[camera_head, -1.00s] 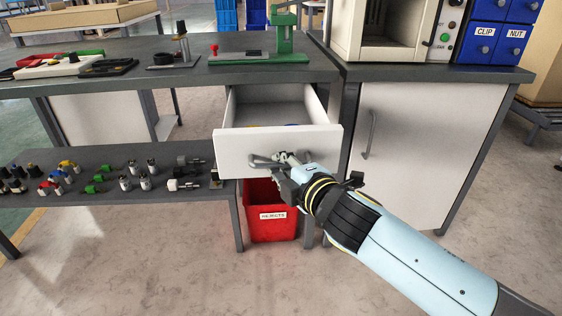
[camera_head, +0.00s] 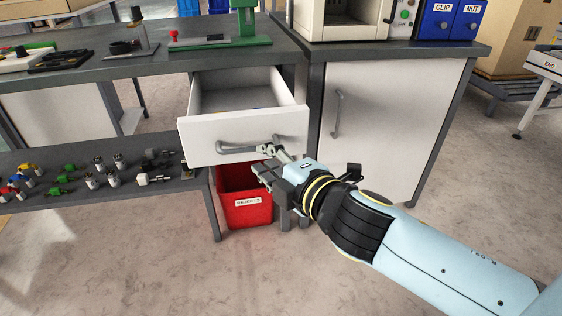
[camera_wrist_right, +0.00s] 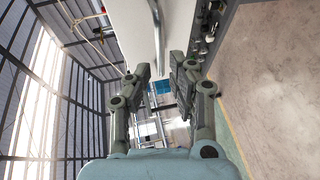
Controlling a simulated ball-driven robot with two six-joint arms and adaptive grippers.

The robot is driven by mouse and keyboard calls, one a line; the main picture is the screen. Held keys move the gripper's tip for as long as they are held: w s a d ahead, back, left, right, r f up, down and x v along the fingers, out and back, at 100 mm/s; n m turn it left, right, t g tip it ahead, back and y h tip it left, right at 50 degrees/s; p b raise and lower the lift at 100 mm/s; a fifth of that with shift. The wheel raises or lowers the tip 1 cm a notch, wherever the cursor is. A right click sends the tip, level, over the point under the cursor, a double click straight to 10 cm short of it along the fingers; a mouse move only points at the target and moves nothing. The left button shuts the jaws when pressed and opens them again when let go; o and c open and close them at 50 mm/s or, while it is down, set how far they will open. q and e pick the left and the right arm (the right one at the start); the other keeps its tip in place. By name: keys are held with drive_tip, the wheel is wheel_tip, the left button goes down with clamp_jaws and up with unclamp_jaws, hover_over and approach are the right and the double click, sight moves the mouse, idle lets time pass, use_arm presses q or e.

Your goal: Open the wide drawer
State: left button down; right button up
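The wide white drawer (camera_head: 240,133) under the workbench is pulled out, and its interior shows. Its grey bar handle (camera_head: 236,150) is on the front panel; it also shows in the right wrist view (camera_wrist_right: 157,38). My right gripper (camera_head: 268,160) is at the right end of the handle, in front of the panel. In the right wrist view my right gripper (camera_wrist_right: 161,82) has its fingers apart, with the handle beyond the fingertips and nothing held between them. Exact contact with the handle cannot be told. My left gripper is not in view.
A red bin (camera_head: 243,205) stands on the floor below the drawer. A lower shelf (camera_head: 120,190) with several small parts is at left. A white cabinet door (camera_head: 375,130) is at right. A green press (camera_head: 246,25) stands on the bench. The front floor is clear.

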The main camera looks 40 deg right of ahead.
drive_tip(key=v, duration=0.5)
idle(0.4)
drive_tip(key=s+d+f+m+g+p, duration=0.1)
drive_tip(key=s+f+m+g+p, duration=0.25)
drive_tip(key=f, duration=1.05)
drive_tip(key=s+d+f+m+g, duration=0.1)
drive_tip(key=s+f+m+g, duration=0.4)
drive_tip(key=f, duration=1)
drive_tip(key=s+f+m+g, duration=0.3)
drive_tip(key=s+f, duration=0.3)
drive_tip(key=s, duration=0.8)
drive_tip(key=s+f+m+g+y, duration=0.1)
drive_tip(key=s+f+m+g, duration=0.2)
drive_tip(key=s+f, duration=0.4)
drive_tip(key=s, duration=0.7)
drive_tip(key=shift+s+m+g, duration=0.35)
drive_tip(key=shift+s, duration=0.05)
